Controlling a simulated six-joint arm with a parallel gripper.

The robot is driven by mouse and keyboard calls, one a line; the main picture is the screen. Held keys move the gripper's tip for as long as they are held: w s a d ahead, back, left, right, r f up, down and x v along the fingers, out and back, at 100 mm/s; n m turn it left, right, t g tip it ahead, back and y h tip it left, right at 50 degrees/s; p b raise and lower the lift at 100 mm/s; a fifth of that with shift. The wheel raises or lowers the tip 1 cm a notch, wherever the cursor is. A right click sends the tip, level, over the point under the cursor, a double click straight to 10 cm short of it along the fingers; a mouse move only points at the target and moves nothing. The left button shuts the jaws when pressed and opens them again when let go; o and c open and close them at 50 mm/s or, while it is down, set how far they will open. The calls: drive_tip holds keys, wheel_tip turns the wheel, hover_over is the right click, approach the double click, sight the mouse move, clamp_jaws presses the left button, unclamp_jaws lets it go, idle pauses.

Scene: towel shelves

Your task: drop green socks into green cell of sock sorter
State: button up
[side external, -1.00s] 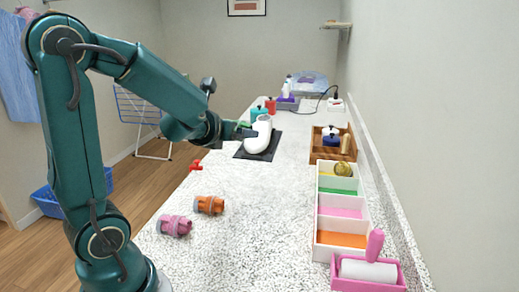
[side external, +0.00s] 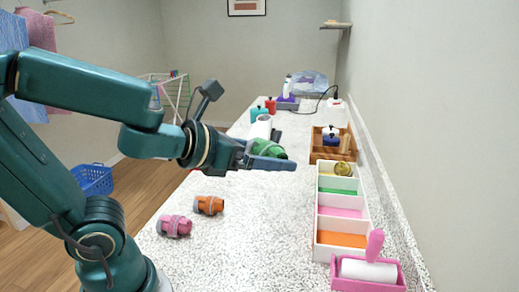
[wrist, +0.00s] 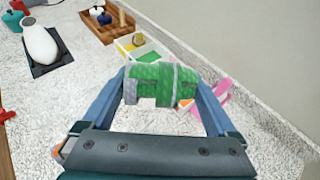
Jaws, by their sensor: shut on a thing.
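My gripper (side external: 283,158) is shut on the rolled green socks (side external: 268,149) and holds them above the counter, left of the sorter. In the wrist view the green socks (wrist: 162,84) lie crosswise between the two fingers. The white sock sorter (side external: 316,222) stands along the right side of the counter, with cells in a row. From back to front its floors are yellow, green, pink and orange. The green cell (side external: 337,190) looks empty. A yellow sock roll (side external: 342,168) is in the yellow cell. In the wrist view the held socks partly hide the sorter (wrist: 122,47).
Orange socks (side external: 208,205) and pink socks (side external: 174,226) lie on the left of the counter. A pink tray (side external: 341,285) with a lint roller sits before the sorter, a wooden tray (side external: 314,157) behind it. A white iron-like object (wrist: 39,41) rests on a dark mat.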

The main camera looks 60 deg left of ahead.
drive_tip(key=shift+d, duration=0.3)
drive_tip(key=w+a+f, duration=0.1)
drive_tip(key=w+f, duration=0.1)
drive_tip(key=w, duration=2)
drive_tip(key=shift+m+h, duration=0.5)
drive_tip(key=shift+h, duration=0.1)
drive_tip(key=shift+w+a+f, duration=0.4)
drive_tip(key=shift+w+f, duration=0.55)
drive_tip(key=shift+f, duration=0.85)
drive_tip(key=shift+w+a+f, duration=0.35)
drive_tip(key=shift+w+f, duration=0.6)
drive_tip(key=shift+f, duration=0.8)
drive_tip(key=shift+w+a+f, duration=0.4)
drive_tip(key=shift+w+f, duration=0.55)
drive_tip(key=shift+f, duration=0.85)
drive_tip(key=o, duration=1)
